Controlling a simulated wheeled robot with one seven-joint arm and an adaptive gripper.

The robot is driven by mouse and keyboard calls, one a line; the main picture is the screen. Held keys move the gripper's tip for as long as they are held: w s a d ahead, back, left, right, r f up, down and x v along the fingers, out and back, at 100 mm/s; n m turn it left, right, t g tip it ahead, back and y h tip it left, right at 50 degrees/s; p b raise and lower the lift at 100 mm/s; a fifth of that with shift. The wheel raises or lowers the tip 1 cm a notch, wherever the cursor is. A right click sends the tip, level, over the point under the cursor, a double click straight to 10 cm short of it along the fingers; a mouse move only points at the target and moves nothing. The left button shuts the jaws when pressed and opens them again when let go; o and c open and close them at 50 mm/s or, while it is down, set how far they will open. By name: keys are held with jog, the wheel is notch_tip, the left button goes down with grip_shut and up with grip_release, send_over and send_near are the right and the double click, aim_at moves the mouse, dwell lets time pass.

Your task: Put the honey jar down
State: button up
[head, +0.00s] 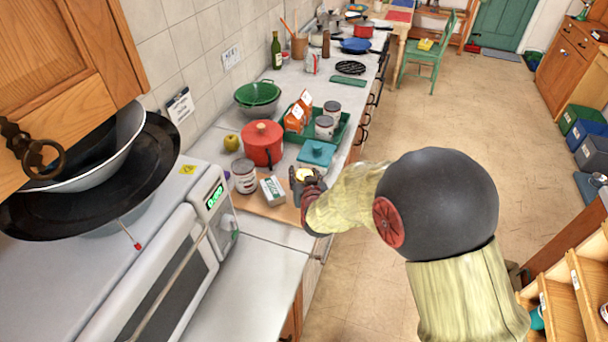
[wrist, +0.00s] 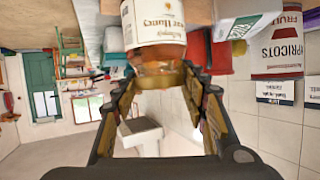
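The honey jar (wrist: 154,22) has a pale label and amber glass and fills the top middle of the wrist view. My gripper (wrist: 160,80) has its two fingers closed on either side of the jar's narrow end. In the head view my gripper (head: 304,184) is at the right edge of a wooden board (head: 284,212) on the counter. A yellow patch of the jar (head: 304,174) shows between the fingers. Most of the jar is hidden there, and I cannot tell whether its base touches the board.
A green-and-white box (head: 272,189) and a labelled can (head: 243,176) stand left of my gripper. A red pot (head: 263,143), a teal lidded dish (head: 317,153) and a green tray (head: 341,136) with cans and cartons stand behind. The counter in front (head: 262,275) is clear.

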jog(key=o, duration=0.4)
jog(key=shift+r, duration=0.1)
jog(key=s+d+r+g+p, duration=0.15)
jog(key=s+d+r, duration=0.25)
jog(key=s+r, duration=0.5)
jog(key=s+d+r+g+p, duration=0.15)
jog(key=s+d+r, duration=0.35)
jog(key=s, duration=0.5)
jog(key=s+d+r+g, duration=0.2)
jog(key=s+d, duration=0.2)
jog(key=s, duration=0.6)
jog(key=s+d+r+g+h, duration=0.1)
jog(key=s+d+r+g, duration=0.1)
jog(key=s+d, duration=0.3)
jog(key=s+r, duration=0.1)
jog(key=s, duration=0.3)
jog(key=shift+s+r+m+g+h+b, duration=0.15)
jog(key=shift+s+m+g+h+b, duration=0.15)
jog(key=shift+s+m+g+b, duration=0.1)
jog(key=shift+f, duration=0.25)
